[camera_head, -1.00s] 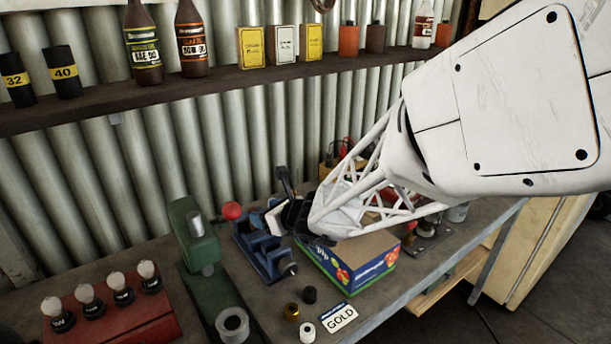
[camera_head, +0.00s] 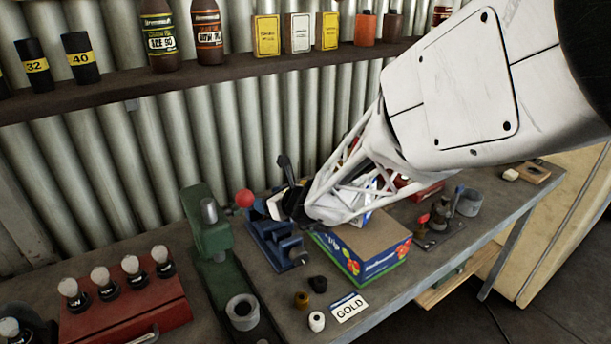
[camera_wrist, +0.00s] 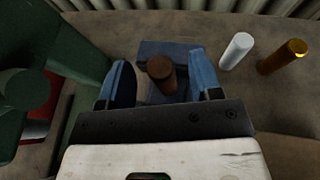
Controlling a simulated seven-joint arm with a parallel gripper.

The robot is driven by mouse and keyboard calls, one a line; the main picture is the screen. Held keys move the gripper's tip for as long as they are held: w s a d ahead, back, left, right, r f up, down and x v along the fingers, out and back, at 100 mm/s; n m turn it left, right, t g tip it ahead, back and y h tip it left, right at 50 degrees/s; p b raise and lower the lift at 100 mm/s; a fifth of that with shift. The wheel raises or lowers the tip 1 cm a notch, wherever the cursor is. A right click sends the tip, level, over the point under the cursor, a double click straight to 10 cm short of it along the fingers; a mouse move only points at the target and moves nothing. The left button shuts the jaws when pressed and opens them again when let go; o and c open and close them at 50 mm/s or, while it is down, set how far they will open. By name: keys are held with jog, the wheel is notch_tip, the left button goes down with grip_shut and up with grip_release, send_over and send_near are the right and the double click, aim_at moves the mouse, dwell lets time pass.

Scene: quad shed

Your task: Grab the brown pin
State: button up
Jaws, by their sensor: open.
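A brown pin (camera_wrist: 161,70) stands between the two blue fingers of my gripper (camera_wrist: 158,58) in the wrist view, with a gap on each side. The gripper is open and holds nothing. A blue-grey block (camera_wrist: 170,48) lies behind and beneath the pin; I cannot tell whether the pin is seated in it. In the head view my gripper (camera_head: 290,202) is partly hidden behind my white forearm, just above the blue vise (camera_head: 275,243). The brown pin cannot be made out there.
A white pin (camera_wrist: 237,50) and a golden-brown pin (camera_wrist: 283,56) are at the right in the wrist view. A green press (camera_head: 210,235) stands left of the vise and a blue box (camera_head: 365,252) right of it.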

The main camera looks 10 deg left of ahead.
jog(key=shift+x, duration=0.9)
grip_shut()
